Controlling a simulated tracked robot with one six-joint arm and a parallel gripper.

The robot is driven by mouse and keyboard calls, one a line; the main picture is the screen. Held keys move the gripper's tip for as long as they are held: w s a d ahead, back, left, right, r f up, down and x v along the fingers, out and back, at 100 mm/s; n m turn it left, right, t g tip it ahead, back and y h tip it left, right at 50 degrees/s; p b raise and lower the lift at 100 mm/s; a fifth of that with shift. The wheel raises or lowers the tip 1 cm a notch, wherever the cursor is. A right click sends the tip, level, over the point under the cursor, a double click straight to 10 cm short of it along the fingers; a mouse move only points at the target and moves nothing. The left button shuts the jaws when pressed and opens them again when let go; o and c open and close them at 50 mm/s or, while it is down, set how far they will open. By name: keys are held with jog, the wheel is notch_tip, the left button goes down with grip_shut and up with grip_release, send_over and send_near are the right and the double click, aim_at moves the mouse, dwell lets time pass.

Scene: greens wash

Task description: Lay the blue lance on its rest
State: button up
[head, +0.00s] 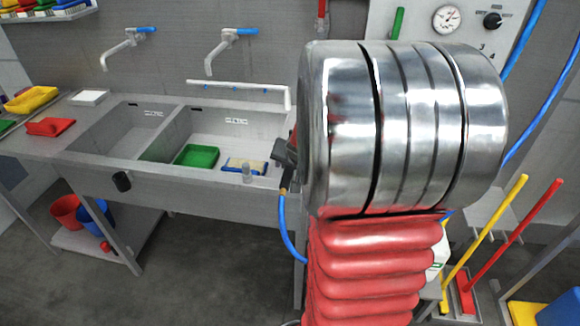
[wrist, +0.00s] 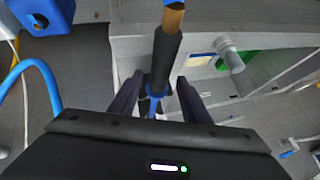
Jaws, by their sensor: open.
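The blue lance (wrist: 166,60) shows in the wrist view as a black grip with a brass fitting, blue at its upper end and a blue band low down. My gripper (wrist: 158,78) is open, with one dark finger on each side of the lance; contact cannot be told. In the head view, my gripper (head: 279,156) is partly hidden behind my metal arm link, by the sink's right end. The lance's brass fitting (head: 286,181) shows below it, with a blue hose (head: 287,232) hanging down. I cannot make out the lance's rest for certain.
Two blue-handled taps are on the wall. Yellow and red poles (head: 512,236) stand at right. Floor in front is clear.

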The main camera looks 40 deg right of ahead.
jog(key=v, duration=1.3)
jog(key=shift+s+a+r, duration=0.15)
jog(key=shift+s+r, duration=0.05)
jog(key=shift+r, duration=0.05)
dwell(0.9)
jog(key=a+r+n+y, duration=0.2)
jog(key=a+n, duration=0.3)
jog(key=a, duration=1.1)
jog(key=s+a+f+n+g+y, duration=0.1)
jog(key=s+a+n, duration=0.5)
jog(key=a, duration=0.5)
jog(key=shift+s+a+n+y, duration=0.3)
jog(key=shift+s+a, duration=0.1)
jog(key=shift+s, duration=0.75)
jog(key=shift+f, duration=0.1)
